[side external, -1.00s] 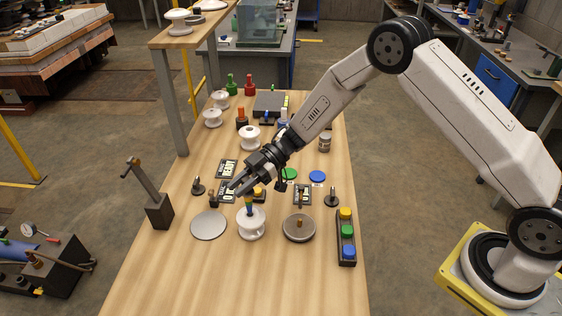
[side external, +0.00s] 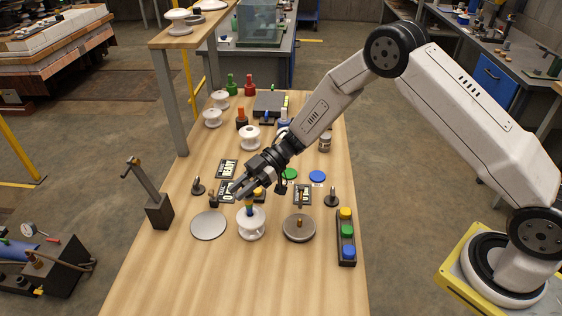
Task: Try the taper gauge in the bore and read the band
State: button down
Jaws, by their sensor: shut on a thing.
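The taper gauge (side external: 250,209) is a slim banded pin; blue and yellow show on it. It stands at the top of the white insulator (side external: 251,226), over or in its bore; how deep it sits is too small to tell. My gripper (side external: 243,194) is shut on the upper part of the gauge, just above the insulator, and hides its top. The insulator stands upright on the wooden table.
A grey disc (side external: 208,226) lies left of the insulator and a round plate with a brass peg (side external: 299,229) lies right. A button box (side external: 346,238) is farther right. A lever stand (side external: 158,210) is at the left edge. The front table is clear.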

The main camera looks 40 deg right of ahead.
jog(key=shift+f, duration=1.1)
dwell(1.1)
jog(key=shift+r, duration=0.15)
dwell(1.3)
notch_tip(320, 180, up, 8)
dwell(2.0)
jog(key=shift+r, duration=0.1)
